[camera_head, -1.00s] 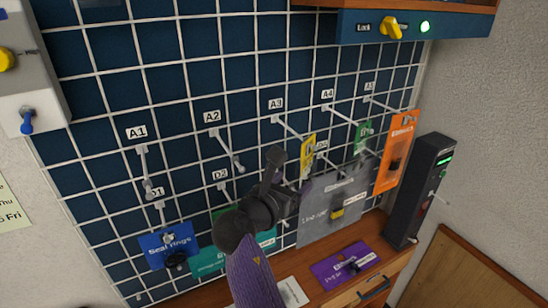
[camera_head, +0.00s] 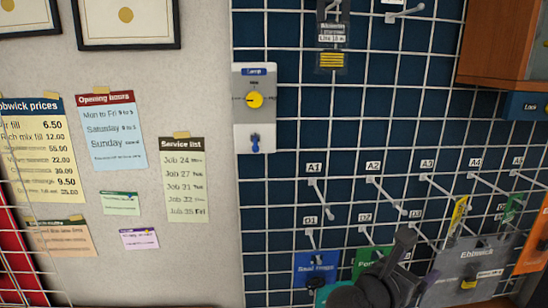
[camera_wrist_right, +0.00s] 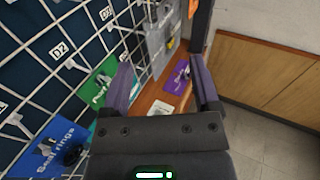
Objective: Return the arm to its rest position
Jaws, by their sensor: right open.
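My right gripper (camera_head: 402,252) shows at the bottom of the head view, in front of the lower rows of the hook grid. In the right wrist view its two purple fingers (camera_wrist_right: 164,84) stand apart with nothing between them. Beyond the fingertips lie the wooden shelf (camera_wrist_right: 153,97) and a purple packet (camera_wrist_right: 178,77). Most of my right arm is below the edge of the head view. My left gripper is not in view.
The blue Seal rings packet (camera_head: 316,268), a green packet (camera_head: 371,262), a grey packet (camera_head: 462,270) and an orange packet (camera_head: 535,240) hang near my gripper. Empty hooks such as A1 (camera_head: 322,197) jut out. A switch box (camera_head: 254,105) is on the left.

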